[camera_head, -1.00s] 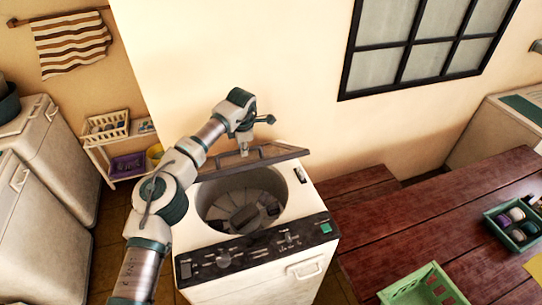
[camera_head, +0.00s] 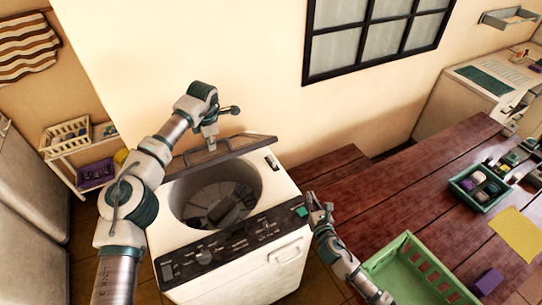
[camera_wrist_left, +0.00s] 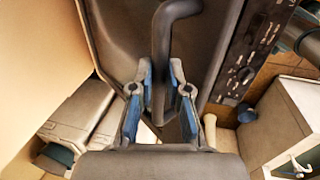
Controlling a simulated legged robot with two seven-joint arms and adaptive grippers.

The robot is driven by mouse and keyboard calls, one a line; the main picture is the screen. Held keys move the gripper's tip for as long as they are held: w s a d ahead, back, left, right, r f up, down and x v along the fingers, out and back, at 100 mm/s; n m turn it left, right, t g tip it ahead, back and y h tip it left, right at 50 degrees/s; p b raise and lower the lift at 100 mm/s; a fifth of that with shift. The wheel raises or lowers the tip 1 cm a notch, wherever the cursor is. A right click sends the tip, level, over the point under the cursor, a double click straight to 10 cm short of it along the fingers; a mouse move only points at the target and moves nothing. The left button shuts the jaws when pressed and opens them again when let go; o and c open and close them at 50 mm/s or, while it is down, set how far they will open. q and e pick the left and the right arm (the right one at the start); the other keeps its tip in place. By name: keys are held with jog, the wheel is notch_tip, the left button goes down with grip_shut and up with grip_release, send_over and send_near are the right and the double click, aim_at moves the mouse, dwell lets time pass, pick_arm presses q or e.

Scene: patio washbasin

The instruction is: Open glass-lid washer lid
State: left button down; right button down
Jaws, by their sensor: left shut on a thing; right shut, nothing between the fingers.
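The glass-lid washer (camera_head: 240,262) is white with a dark control panel, and its drum (camera_head: 215,190) is open to view from above. Its dark-framed lid (camera_head: 245,146) stands raised and tilted at the back of the opening. My left gripper (camera_head: 210,146) is at the lid's upper edge. In the left wrist view its fingers (camera_wrist_left: 160,90) are shut on a dark curved handle (camera_wrist_left: 162,50) of the lid.
A red wooden table (camera_head: 400,190) at right holds a green basket (camera_head: 415,275), a green tray (camera_head: 480,188) with several items and a yellow cloth (camera_head: 518,234). A wall is close behind the washer. A small shelf (camera_head: 80,170) stands at left.

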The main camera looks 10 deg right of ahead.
pick_arm(q)
jog(key=shift+w+a+f, duration=0.1)
jog(key=shift+a+f, duration=0.1)
jog(key=shift+a, duration=0.2)
pick_arm(e)
jog(key=s+a+r+n+t+y, duration=0.15)
jog(key=a+r+n+y, duration=0.3)
jog(key=a+r, duration=0.55)
jog(key=r+x, duration=0.3)
jog(key=x, duration=0.9)
jog(key=shift+a+y, duration=0.25)
jog(key=shift+y, duration=0.2)
jog(key=shift+w, duration=0.1)
